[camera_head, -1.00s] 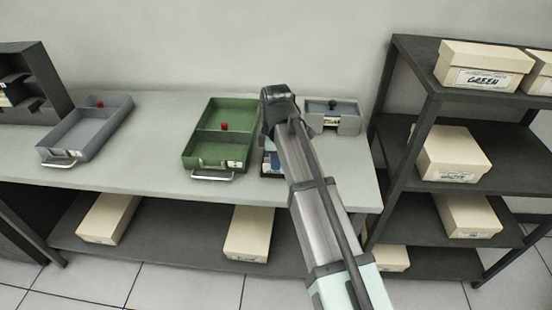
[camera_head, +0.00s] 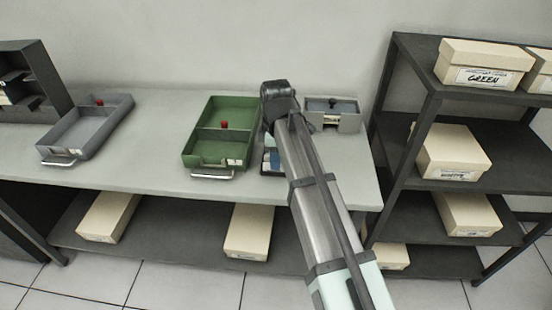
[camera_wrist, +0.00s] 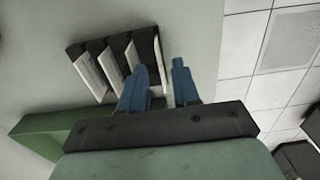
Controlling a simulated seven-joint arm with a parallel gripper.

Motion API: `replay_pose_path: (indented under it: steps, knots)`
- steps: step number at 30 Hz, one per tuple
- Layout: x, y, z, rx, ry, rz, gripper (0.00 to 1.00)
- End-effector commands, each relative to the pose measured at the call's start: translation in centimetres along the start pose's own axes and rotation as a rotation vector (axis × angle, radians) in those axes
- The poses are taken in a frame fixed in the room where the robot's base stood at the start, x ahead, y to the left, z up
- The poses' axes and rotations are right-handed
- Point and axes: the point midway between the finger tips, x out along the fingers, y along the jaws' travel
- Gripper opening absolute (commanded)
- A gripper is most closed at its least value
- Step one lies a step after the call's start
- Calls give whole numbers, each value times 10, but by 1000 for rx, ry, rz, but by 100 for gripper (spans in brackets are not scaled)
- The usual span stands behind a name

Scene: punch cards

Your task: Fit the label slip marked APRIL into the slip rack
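The slip rack (camera_wrist: 144,42) is a small dark block with several slots, and white slips (camera_wrist: 90,75) stand in it. It shows at the upper middle of the wrist view. My gripper (camera_wrist: 160,78) has two blue fingers, which are apart at the right end of the rack. A white edge shows between the fingers; I cannot tell whether it is a slip in the rack. No finger visibly grips anything. In the head view my arm hides most of the rack, beside the green tray. I cannot read any slip's marking, so I cannot pick out APRIL.
The green tray (camera_head: 206,160) lies just left of the rack. A grey tray (camera_head: 75,140) lies farther left on the table (camera_head: 150,165), with clear tabletop between them. A grey box (camera_head: 347,121) stands behind my arm. A dark shelf (camera_head: 398,160) with cream boxes stands at the right.

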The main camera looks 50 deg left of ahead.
Motion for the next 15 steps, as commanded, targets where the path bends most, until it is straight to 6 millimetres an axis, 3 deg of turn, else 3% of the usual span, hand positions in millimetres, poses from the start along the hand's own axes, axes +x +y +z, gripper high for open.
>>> replay_pose_path:
  steps: [15]
  knots:
    - [-89,2,0,0,0,1,31]
